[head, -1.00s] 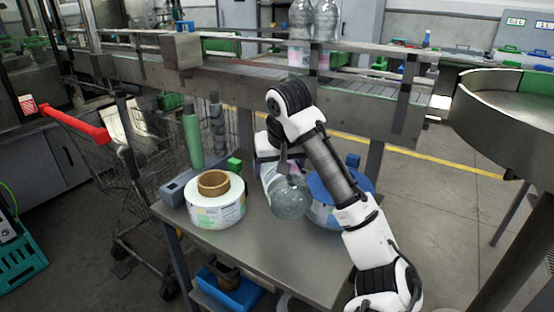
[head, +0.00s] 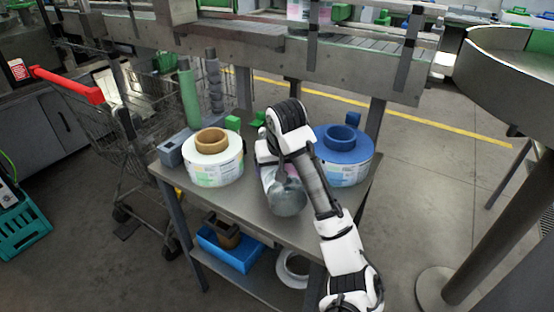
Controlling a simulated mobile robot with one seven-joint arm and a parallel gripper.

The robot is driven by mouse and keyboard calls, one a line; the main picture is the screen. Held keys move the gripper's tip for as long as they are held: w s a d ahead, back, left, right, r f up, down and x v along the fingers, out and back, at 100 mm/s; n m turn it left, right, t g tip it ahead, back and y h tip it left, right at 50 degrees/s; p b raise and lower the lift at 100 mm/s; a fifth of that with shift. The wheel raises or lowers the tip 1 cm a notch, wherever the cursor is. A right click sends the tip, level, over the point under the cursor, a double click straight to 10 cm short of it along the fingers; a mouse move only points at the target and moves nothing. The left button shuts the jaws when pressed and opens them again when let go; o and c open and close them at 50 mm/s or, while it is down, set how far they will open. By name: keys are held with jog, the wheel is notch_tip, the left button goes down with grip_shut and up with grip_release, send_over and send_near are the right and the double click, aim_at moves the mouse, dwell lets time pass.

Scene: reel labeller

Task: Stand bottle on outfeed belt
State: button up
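A clear bottle (head: 288,198) shows below my wrist over the worktable, tilted with its rounded end toward the camera. My gripper (head: 274,178) is at its upper part, and the bottle moves with it. The fingers are mostly hidden by my wrist and arm, but they appear shut on the bottle. Whether the bottle touches the table is unclear. The conveyor with the slatted belt (head: 381,42) runs across the back, above the table's height. Which stretch is the outfeed cannot be told. A labelled bottle (head: 308,13) stands on it, cut off by the top edge.
On the worktable (head: 240,203) stand a white label reel (head: 214,169) and a blue-topped reel (head: 343,168), either side of my arm. A wire cart (head: 118,150) is at left. A round metal table (head: 510,65) is at right. Conveyor side rails and posts border the belt.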

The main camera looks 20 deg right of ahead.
jog(key=shift+f, duration=0.3)
jog(key=o, duration=1.6)
jog(key=shift+f, duration=0.2)
jog(key=o, duration=0.4)
jog(key=p+v, duration=0.2)
jog(key=v, duration=1)
jog(key=shift+s+r, duration=0.1)
